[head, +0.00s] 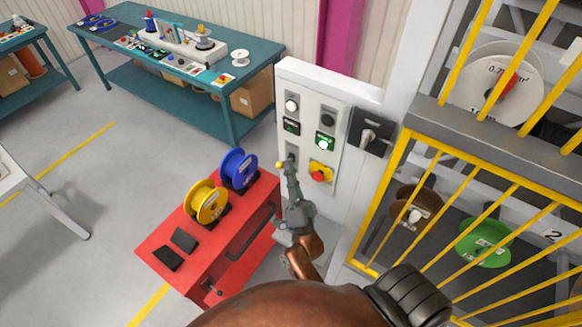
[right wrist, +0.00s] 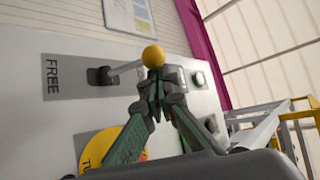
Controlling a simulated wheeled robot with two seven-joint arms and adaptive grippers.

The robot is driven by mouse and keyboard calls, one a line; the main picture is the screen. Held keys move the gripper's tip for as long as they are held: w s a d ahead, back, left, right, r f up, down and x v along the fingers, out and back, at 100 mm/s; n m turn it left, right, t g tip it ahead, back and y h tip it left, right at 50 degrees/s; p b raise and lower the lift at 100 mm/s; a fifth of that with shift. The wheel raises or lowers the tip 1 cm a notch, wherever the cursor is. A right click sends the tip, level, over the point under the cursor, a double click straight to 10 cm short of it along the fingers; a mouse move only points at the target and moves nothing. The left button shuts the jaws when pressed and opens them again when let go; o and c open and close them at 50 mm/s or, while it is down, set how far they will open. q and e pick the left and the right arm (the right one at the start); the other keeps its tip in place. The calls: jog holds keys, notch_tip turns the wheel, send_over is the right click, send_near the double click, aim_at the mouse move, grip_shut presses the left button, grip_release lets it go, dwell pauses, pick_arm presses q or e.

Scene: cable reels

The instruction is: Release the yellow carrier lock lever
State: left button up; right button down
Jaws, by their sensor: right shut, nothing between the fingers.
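The lock lever's yellow ball knob (head: 278,165) shows at the lower left of the white control panel (head: 311,115). In the right wrist view the yellow knob (right wrist: 153,56) sits at the end of a pale rod from a dark pivot (right wrist: 100,76). A grey plate marked FREE (right wrist: 52,76) lies on the pivot's far side from the knob. My right gripper (head: 289,168) is shut and empty, its fingertips (right wrist: 157,95) right by the knob. I cannot tell whether they touch it. My left gripper is not in view.
A red emergency button on yellow (head: 320,173) and a lit green button (head: 324,142) are on the panel. A black rotary switch (head: 370,133) is right of it. A red cart (head: 165,250) carries yellow (head: 206,202) and blue (head: 238,169) reels. Yellow bars (head: 400,150) fence the right.

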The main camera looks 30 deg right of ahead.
jog(key=shift+a+f, duration=0.15)
jog(key=shift+f, duration=0.3)
dwell(0.4)
jog(key=f, duration=0.1)
jog(key=b, duration=0.1)
jog(key=f, duration=0.1)
jog(key=shift+s+a+f, duration=0.1)
jog(key=shift+a+f, duration=0.15)
jog(key=shift+f, duration=0.1)
jog(key=v, duration=1.2)
dwell(0.5)
